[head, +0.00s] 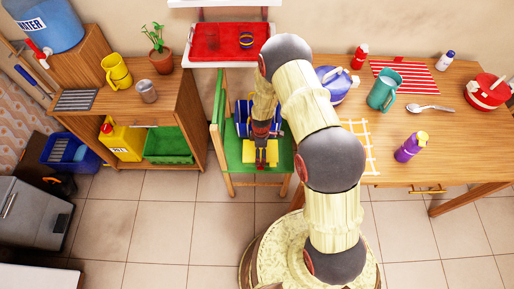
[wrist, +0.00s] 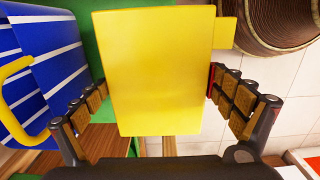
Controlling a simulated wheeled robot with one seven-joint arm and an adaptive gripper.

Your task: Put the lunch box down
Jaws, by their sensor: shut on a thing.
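My gripper (head: 262,137) is shut on a yellow box, the lunch box (head: 262,153). In the wrist view the lunch box (wrist: 158,75) fills the space between the two fingers (wrist: 160,95), with a small yellow tab at its right side. The head view shows it over the green chair seat (head: 234,158); I cannot tell if its underside touches the seat. A blue bag with white stripes (wrist: 55,65) and a yellow handle is beside it, at the left of the wrist view. In the head view my gripper partly hides the blue bag (head: 241,113).
The wooden table (head: 440,158) at right holds a teal mug (head: 383,93), purple bottle (head: 411,147), blue pot (head: 333,85) and red pot (head: 487,92). A wooden cabinet (head: 190,100) stands left of the chair. A red tray (head: 220,41) lies behind. Tiled floor (head: 150,230) is free in front.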

